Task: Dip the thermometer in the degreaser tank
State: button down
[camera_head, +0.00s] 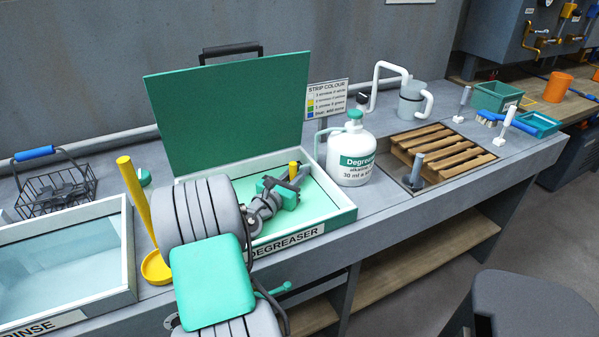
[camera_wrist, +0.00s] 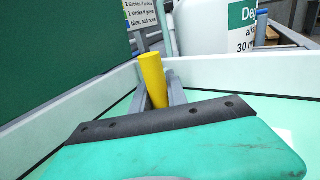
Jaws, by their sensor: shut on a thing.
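The degreaser tank (camera_head: 345,217) is an open white-walled tray with pale green liquid, and its front is labelled DEGREASER. Its dark green lid (camera_head: 225,110) stands raised behind it. My gripper (camera_head: 294,178) is over the tank's right part, shut on a yellow upright piece, which I take to be the thermometer (camera_head: 294,168). In the wrist view the thermometer's yellow top (camera_wrist: 152,76) sticks up between the grey fingers (camera_wrist: 160,98), near the tank's back corner. Its lower part is hidden by my gripper, so I cannot tell whether it touches the liquid.
A white degreaser bottle (camera_head: 352,160) and a strip-colour sign (camera_head: 327,97) stand just behind and right of the tank. The rinse tank (camera_head: 128,240) is at left, with a yellow long-handled ladle (camera_head: 137,200) between. A wooden slatted rack (camera_head: 450,150) lies further right.

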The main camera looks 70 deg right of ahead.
jog(key=shift+w+a+f, duration=0.1)
jog(key=shift+w+f, duration=0.15)
jog(key=shift+s+r+p, duration=0.1)
jog(key=shift+p, duration=0.35)
dwell(0.6)
jog(key=r+p, duration=1.3)
jog(key=p, duration=0.1)
jog(key=r+p, duration=0.7)
jog(key=shift+w+a+r, duration=0.2)
jog(key=shift+w+r, duration=0.05)
jog(key=shift+r, duration=0.1)
dwell(0.5)
